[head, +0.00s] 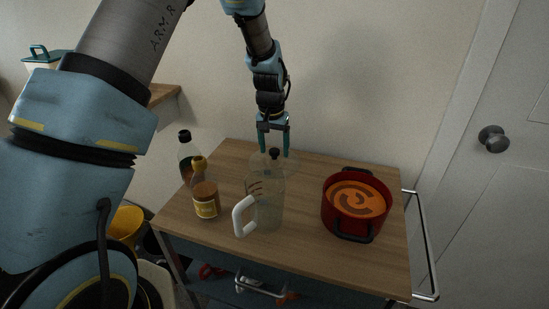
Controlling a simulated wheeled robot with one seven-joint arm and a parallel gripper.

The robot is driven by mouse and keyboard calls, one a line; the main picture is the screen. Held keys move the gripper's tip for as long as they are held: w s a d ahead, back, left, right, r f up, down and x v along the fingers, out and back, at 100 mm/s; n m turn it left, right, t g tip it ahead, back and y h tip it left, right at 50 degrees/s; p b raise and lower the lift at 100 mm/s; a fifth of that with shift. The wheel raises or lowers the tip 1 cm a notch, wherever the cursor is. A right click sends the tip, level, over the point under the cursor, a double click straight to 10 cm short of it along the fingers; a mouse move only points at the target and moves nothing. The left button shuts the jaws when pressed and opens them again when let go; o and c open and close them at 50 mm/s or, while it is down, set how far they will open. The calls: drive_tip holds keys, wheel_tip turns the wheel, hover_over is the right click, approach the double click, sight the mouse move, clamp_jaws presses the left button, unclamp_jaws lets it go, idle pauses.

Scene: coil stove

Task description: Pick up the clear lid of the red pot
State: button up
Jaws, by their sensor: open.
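The red pot (328,209) stands uncovered on the right of the wooden table, with black handles and orange soup inside. A clear lid (259,164) with a black knob (275,154) seems to rest near the table's back edge. Its glass is faint, and its lower part is hidden behind the clear pitcher. My gripper (274,150) points down over the lid, open, with one finger to each side of the knob. Whether the fingers touch the knob, I cannot tell.
The clear pitcher (269,210) with a white handle stands in front of the lid. A metal rail (426,255) runs along the right edge.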

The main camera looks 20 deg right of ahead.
drive_tip(key=shift+f, duration=0.15)
clamp_jaws()
idle(0.5)
idle(0.9)
